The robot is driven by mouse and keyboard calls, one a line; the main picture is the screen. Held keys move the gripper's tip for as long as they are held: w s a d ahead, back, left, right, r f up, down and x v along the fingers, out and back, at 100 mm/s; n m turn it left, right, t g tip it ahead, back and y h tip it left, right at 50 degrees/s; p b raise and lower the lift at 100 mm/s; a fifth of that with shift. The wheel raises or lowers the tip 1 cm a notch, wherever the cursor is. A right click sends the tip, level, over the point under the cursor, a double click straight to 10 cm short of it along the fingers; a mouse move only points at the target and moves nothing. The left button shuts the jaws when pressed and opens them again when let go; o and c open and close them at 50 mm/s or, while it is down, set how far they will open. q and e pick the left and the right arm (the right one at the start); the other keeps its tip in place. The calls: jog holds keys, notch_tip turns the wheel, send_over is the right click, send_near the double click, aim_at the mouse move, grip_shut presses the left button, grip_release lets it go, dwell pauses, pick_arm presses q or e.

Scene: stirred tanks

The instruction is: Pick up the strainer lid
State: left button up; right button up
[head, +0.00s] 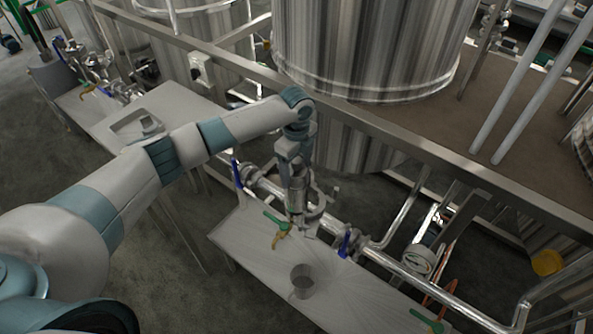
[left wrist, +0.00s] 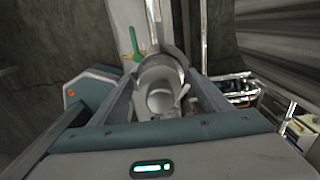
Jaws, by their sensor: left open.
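My left gripper (head: 298,204) reaches down over the pipework at the back edge of the metal table. In the left wrist view its open fingers (left wrist: 160,88) stand on either side of a round metal piece (left wrist: 160,102), which looks like the strainer lid on top of its strainer body. I cannot tell whether the fingers touch it. In the head view the gripper hides most of this lid, and part of the metal strainer fitting (head: 316,212) shows beside it. My right gripper is in neither view.
The metal table (head: 250,245) has a round cup-like opening or vessel (head: 302,281) near its middle. A green-handled valve (head: 276,220) and blue-handled valves (head: 345,243) stand close to the gripper. A large tank (head: 370,45) and a steel frame rail (head: 400,145) rise behind.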

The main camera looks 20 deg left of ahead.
aim_at(297, 159)
pick_arm(q)
jog(key=shift+r, duration=0.1)
jog(key=c, duration=1.4)
jog(key=shift+r, duration=0.1)
notch_tip(297, 159, up, 3)
jog(key=shift+w+r+b, duration=0.15)
jog(key=shift+r+b, duration=0.05)
jog(key=shift+b, duration=0.85)
jog(key=s+d+r+b, duration=0.1)
jog(key=d+r, duration=0.1)
jog(key=d, duration=0.1)
jog(key=s+d+r+b, duration=0.1)
jog(key=s+d+r, duration=0.1)
jog(key=d+r, duration=0.1)
jog(key=s+d+r+b, duration=0.1)
jog(key=d+r, duration=0.1)
jog(key=d, duration=0.3)
jog(key=shift+s+r, duration=0.2)
jog(key=shift+s, duration=0.05)
